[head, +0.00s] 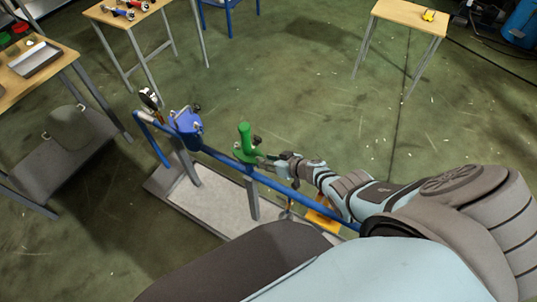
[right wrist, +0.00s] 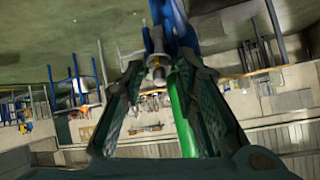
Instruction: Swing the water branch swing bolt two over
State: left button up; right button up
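A green branch fitting (head: 245,145) stands on the blue pipe rail in the head view, with a small dark bolt part (head: 257,141) at its right side. My right gripper (head: 272,160) is close beside it, on its right. In the right wrist view the fingers of my right gripper (right wrist: 160,78) stand apart. A pale metal bolt or nut (right wrist: 157,63) shows in the gap between the fingertips. The green fitting (right wrist: 184,105) runs along the right finger; whether they touch is unclear. I cannot tell which swing bolt this is. My left gripper is not in view.
The blue pipe rail (head: 222,157) runs above a grey base tray (head: 222,205). A blue housing (head: 186,124) and a gauge (head: 149,97) stand left of the green fitting. Tables stand farther off, one with a yellow object (head: 428,15). The floor behind the rig is open.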

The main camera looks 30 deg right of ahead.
jog(key=shift+s, duration=0.15)
jog(key=v, duration=0.7)
jog(key=shift+r, duration=0.15)
